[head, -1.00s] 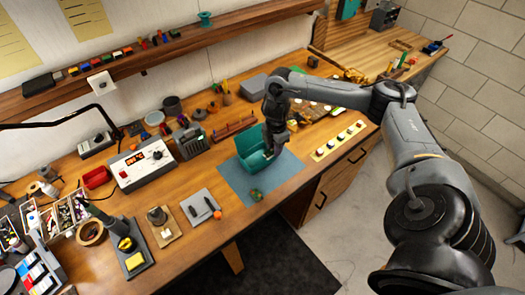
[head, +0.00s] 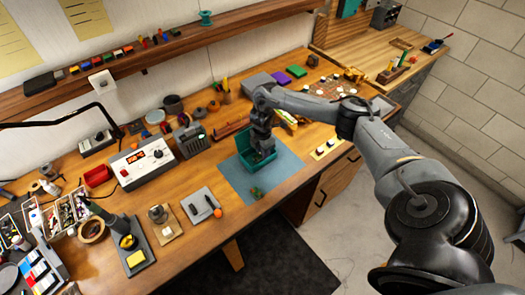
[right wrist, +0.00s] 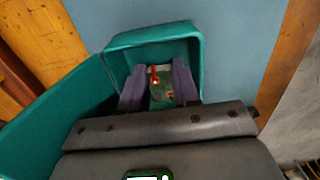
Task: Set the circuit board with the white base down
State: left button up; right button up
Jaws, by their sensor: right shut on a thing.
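My right gripper (head: 263,152) reaches down into a teal bin (head: 243,146) on the blue mat (head: 232,180). In the right wrist view its two purple-grey fingers (right wrist: 160,86) point into the bin (right wrist: 198,50) and are shut on a small board (right wrist: 160,75). The board shows green, a red piece and a pale part between the fingers. The fingers and the wrist hide part of it. I cannot tell whether it touches the bin floor. My left gripper is not in view.
A small green item (head: 256,192) lies on the mat in front of the bin. The mat's front is mostly bare.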

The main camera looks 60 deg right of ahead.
jog(key=shift+f, duration=0.15)
jog(key=o, duration=0.7)
jog(key=shift+o, duration=0.2)
jog(key=shift+r, duration=0.45)
notch_tip(320, 180, up, 2)
jog(key=shift+w+r, duration=0.1)
jog(key=shift+r, duration=0.1)
notch_tip(320, 180, up, 9)
jog(key=p, duration=0.4)
